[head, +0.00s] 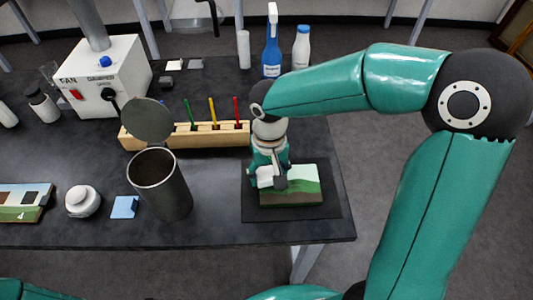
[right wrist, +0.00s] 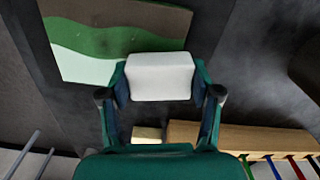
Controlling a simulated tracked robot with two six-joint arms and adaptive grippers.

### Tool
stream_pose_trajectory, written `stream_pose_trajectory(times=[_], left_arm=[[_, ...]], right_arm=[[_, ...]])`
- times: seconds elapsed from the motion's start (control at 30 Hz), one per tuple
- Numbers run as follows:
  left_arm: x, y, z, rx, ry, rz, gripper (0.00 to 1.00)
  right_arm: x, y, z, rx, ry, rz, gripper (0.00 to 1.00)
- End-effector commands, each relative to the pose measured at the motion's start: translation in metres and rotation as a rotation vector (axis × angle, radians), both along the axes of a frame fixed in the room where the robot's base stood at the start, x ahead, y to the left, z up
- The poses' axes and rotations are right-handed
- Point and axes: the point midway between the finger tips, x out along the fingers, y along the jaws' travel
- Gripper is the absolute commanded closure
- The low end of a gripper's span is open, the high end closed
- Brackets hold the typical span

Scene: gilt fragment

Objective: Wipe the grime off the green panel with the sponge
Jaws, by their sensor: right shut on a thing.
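The green panel (head: 306,187) lies on a dark mat (head: 327,207) near the table's right front corner. It shows a pale area, a green band and a brown strip; I cannot tell whether any of this is grime. The panel also shows in the right wrist view (right wrist: 110,38). My right gripper (head: 270,180) points down at the panel's left part. It is shut on the white sponge (right wrist: 160,77), which overlaps the panel's pale edge in the right wrist view. I cannot tell whether the sponge touches the panel. My left gripper is out of view.
A wooden rack (head: 190,136) with coloured sticks stands behind. Blue (head: 271,52) and white (head: 302,47) bottles stand at the back.

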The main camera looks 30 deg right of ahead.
Motion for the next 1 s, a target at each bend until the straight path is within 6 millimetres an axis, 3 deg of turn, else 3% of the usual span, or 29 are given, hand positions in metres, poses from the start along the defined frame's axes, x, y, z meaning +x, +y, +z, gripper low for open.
stream_pose_trajectory(times=[0.03,0.6,1.0], left_arm=[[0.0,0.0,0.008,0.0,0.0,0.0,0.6],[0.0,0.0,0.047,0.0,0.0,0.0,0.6],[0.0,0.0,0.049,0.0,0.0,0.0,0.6]], right_arm=[[0.001,0.0,0.01,0.001,-0.004,0.0,0.75],[0.002,0.0,0.06,0.0,-0.005,0.002,0.75],[0.002,0.002,0.064,0.0,-0.003,0.006,0.75]])
